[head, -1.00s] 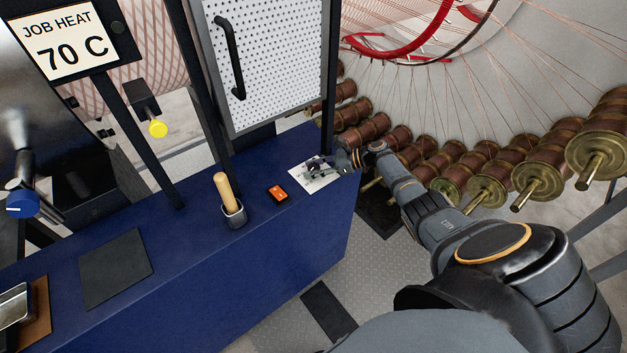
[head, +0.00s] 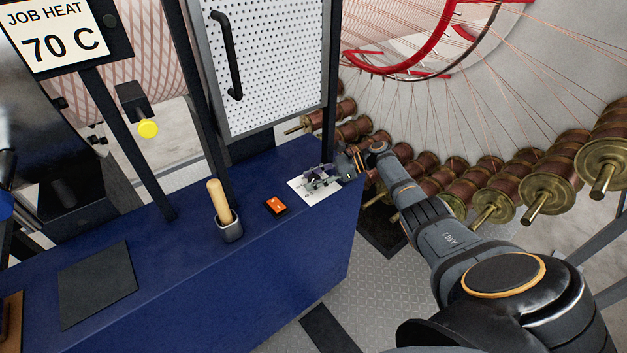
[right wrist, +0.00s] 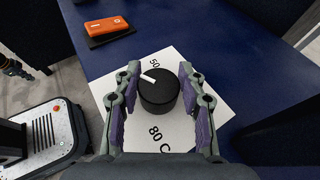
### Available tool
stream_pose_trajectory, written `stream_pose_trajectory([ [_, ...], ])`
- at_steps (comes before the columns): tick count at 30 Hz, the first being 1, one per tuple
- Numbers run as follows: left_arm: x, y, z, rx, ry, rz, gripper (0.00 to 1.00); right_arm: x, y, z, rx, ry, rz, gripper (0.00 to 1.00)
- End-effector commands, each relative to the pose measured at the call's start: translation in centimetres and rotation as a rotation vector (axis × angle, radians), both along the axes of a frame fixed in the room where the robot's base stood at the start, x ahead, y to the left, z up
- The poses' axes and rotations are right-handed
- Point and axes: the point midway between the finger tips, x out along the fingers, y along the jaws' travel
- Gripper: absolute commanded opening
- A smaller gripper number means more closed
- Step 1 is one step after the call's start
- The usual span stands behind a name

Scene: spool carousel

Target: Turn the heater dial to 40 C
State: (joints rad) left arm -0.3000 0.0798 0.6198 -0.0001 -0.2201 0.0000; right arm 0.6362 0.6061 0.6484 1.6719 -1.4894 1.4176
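The heater dial (right wrist: 158,92) is a round black knob with a white pointer, on a white plate (right wrist: 175,63) on the blue bench. An "80 C" mark shows at the lower side; other marks are hidden. My right gripper (right wrist: 160,105) is open, with one finger on each side of the knob and gaps visible beside it. In the head view my right gripper (head: 318,178) is over the plate (head: 318,194) and hides the dial.
A sign (head: 56,32) reads "JOB HEAT 70 C". An orange switch (head: 276,206) and a wooden-handled tool in a cup (head: 230,230) stand left of the plate. A perforated door (head: 262,70) rises behind. Copper spools (head: 545,190) line the right.

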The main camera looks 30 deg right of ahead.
Motion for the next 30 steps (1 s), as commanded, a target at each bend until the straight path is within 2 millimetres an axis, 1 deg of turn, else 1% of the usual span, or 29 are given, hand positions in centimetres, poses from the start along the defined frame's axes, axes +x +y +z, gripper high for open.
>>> stream_pose_trajectory([
  [1, 0.0, 0.0, 0.0, 0.0, 0.0, 0.0, 0.0, 0.0, 0.0, 0.1, 0.0, -0.001, 0.0, 0.5],
  [3, 0.0, 0.0, 0.0, 0.0, 0.0, 0.0, 0.0, 0.0, 0.0, 0.0, -0.001, 0.0, 0.0, 0.59],
  [4, 0.0, 0.0, 0.0, 0.0, 0.0, 0.0, 0.0, 0.0, 0.0, 0.0, -0.001, 0.0, 0.0, 0.61],
  [11, 0.0, 0.0, 0.0, 0.0, 0.0, 0.0, 0.0, -0.1, 0.0, -0.1, -0.001, 0.003, 0.0, 0.61],
  [14, -0.1, 0.2, 0.0, 0.002, 0.001, 0.0, 0.0, -0.2, -0.3, 0.0, -0.002, 0.003, 0.0, 0.61],
  [17, -0.1, 0.1, 0.0, 0.001, 0.0, 0.0, 0.0, -0.9, -1.6, 0.5, -0.004, 0.004, -0.001, 0.61],
  [24, 0.0, 0.1, 0.0, 0.001, 0.0, 0.0, 0.0, -3.4, -6.3, 2.8, -0.004, 0.003, -0.003, 0.61],
  [27, 0.0, 0.0, 0.0, 0.0, 0.0, 0.0, 0.0, -4.3, -7.9, 3.6, -0.002, 0.003, -0.003, 0.61],
  [30, 0.0, 0.0, 0.0, 0.0, 0.0, 0.0, 0.0, -4.9, -9.1, 4.1, -0.002, 0.003, -0.002, 0.61],
])
